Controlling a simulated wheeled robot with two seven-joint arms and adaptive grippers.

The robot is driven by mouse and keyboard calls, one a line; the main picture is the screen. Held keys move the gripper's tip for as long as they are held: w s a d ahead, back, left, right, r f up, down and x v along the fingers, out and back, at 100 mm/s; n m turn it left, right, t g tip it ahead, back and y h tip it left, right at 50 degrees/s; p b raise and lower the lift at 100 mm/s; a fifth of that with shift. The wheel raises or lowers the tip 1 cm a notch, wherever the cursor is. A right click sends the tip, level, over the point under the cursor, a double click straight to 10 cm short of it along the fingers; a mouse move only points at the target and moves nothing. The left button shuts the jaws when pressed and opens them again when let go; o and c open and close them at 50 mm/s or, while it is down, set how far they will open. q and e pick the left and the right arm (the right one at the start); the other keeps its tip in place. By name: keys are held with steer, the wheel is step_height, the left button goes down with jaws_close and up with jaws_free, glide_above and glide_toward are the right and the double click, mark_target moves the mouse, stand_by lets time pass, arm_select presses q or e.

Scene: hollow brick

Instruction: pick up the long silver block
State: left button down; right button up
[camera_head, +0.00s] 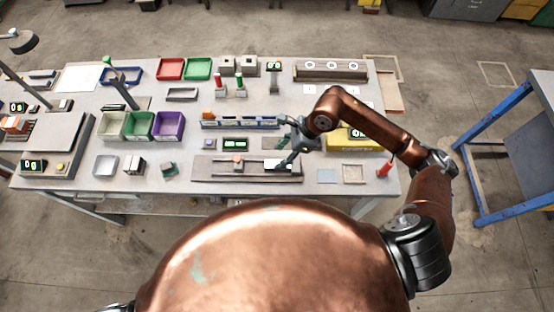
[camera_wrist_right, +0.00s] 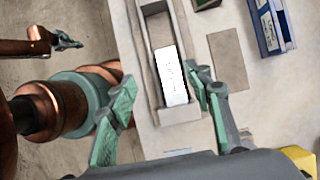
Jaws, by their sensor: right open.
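A long pale silver-white block (camera_wrist_right: 170,78) with faint markings lies in a long grey tray (camera_wrist_right: 186,30) in the right wrist view. In the head view the tray (camera_head: 215,171) is near the table's front edge, and the block (camera_head: 277,164) shows at its right part, partly hidden by my gripper. My right gripper (camera_head: 288,160) is over that end of the tray. In the wrist view its green fingers (camera_wrist_right: 161,78) are spread, one on each side of the block, with nothing held. My left gripper (camera_wrist_right: 68,41) shows small at the upper left, its jaws unclear.
Behind the tray stand a blue rack (camera_head: 240,123) and a small display (camera_head: 235,144). A yellow case (camera_head: 345,143) is right of my gripper, and a red cone-like piece (camera_head: 384,168) is near the right edge. Green (camera_head: 138,125) and purple (camera_head: 169,125) bins stand left.

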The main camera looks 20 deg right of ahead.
steer(key=shift+w+d+f+h, duration=0.2)
steer(key=shift+d+f+h, duration=0.15)
steer(key=shift+d, duration=0.35)
steer(key=shift+f, duration=0.35)
steer(key=shift+d+p+x, duration=0.25)
steer(key=shift+p+x, duration=0.05)
steer(key=shift+x, duration=1.4)
steer(key=shift+d+p+x, duration=0.2)
steer(key=shift+p+x, duration=0.05)
steer(key=shift+x, duration=1.45)
steer(key=shift+f+b, duration=0.4)
steer(key=shift+f, duration=0.05)
jaws_close()
steer(key=shift+r, duration=0.1)
